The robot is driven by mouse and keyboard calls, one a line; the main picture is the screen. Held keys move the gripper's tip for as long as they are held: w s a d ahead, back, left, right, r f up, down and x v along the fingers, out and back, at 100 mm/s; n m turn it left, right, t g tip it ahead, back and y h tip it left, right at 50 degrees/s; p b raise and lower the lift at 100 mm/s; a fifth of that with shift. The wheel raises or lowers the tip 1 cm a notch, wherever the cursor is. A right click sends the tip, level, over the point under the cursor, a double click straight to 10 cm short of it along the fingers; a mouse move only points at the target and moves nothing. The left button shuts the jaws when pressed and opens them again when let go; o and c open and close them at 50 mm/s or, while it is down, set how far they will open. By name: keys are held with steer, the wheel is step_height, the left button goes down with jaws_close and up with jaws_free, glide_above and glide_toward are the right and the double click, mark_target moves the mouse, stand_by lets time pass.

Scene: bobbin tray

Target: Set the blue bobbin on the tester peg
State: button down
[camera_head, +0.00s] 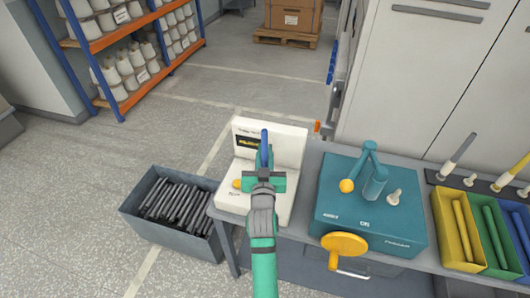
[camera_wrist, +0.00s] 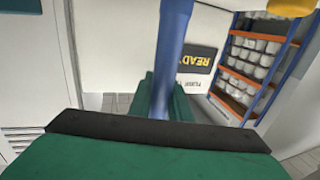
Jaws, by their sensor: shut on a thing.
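The blue bobbin (camera_head: 264,148) is upright in my gripper (camera_head: 264,179), in front of the white tester's back panel in the head view. My gripper is shut on it. In the wrist view the bobbin (camera_wrist: 174,50) rises from between the jaws, its lower end hidden by the near jaw. The white tester (camera_head: 287,143) stands at the left end of the bench. Its dark display reads READY, upside down in the wrist view (camera_wrist: 197,60). I cannot make out the tester peg; my gripper and arm cover much of the tester's base.
A teal machine (camera_head: 330,206) with a yellow handwheel (camera_head: 344,243) stands right of the tester. Yellow, green and blue bins (camera_head: 446,227) hold bobbins at the far right. A grey crate (camera_head: 203,251) of dark rods sits on the floor at left.

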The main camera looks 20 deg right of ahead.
steer(key=shift+f, duration=0.6)
steer(key=c, duration=1.9)
jaws_free()
steer(key=shift+s, duration=0.1)
steer(key=shift+v, duration=5.4)
